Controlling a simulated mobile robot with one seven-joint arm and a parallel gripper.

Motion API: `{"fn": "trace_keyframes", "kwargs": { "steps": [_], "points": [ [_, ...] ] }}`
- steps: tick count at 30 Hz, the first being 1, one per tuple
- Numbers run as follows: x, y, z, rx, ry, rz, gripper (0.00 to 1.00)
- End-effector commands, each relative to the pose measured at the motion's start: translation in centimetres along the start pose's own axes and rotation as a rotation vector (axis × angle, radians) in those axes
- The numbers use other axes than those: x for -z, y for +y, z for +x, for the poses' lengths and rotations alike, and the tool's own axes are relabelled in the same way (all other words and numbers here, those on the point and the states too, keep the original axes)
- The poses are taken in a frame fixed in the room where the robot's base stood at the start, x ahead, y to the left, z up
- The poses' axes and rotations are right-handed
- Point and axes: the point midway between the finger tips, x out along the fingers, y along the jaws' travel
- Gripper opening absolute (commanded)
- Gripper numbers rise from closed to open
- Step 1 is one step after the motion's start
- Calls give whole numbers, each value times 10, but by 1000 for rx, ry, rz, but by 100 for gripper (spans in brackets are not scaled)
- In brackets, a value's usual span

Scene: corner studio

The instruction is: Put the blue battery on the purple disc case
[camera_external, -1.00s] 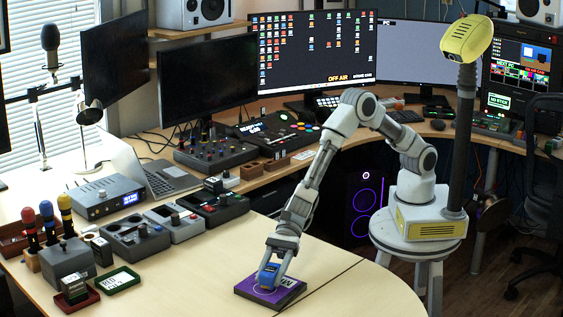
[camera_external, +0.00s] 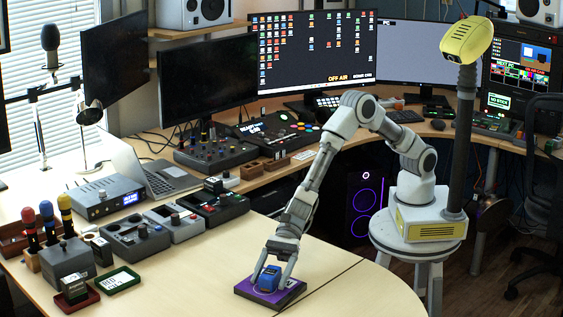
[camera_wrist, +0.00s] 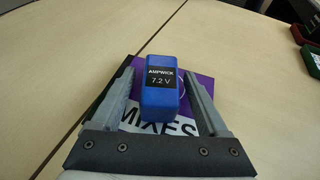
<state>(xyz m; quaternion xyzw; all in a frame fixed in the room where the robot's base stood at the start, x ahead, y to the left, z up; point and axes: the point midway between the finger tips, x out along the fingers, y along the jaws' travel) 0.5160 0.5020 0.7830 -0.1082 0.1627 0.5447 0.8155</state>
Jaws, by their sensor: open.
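The blue battery (camera_external: 268,278) stands on the purple disc case (camera_external: 291,291) near the front of the desk. In the wrist view the blue battery (camera_wrist: 160,86), labelled "AMPWICK 7.2 V", rests on the purple disc case (camera_wrist: 200,88) with its "MIXES" lettering. My gripper (camera_external: 270,283) is open around the battery. In the wrist view my gripper (camera_wrist: 161,90) has one finger on each side of the battery, with a visible gap on both sides. Part of the case is hidden by the fingers and the battery.
A green tray (camera_external: 118,280) and a red tray (camera_external: 80,300) holding a dark block lie at the left. Several audio boxes, one a grey control box (camera_external: 137,238), stand behind them. The desk around the case is clear.

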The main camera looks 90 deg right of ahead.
Motion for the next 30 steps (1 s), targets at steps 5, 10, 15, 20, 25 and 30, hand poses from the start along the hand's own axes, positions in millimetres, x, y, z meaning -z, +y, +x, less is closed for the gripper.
{"fn": "trace_keyframes", "kwargs": {
  "steps": [5, 10, 15, 20, 25, 30],
  "points": [
    [-4, -1, -21, 1, 0, 1, 77],
    [-4, -1, -56, 2, 0, 0, 77],
    [-4, -1, -89, 2, 0, 1, 77],
    [-3, -1, -111, 1, 0, 0, 77],
    [-2, 0, -120, 0, 0, 0, 77],
    [-1, 0, -121, -1, 0, 0, 77]
  ]
}}
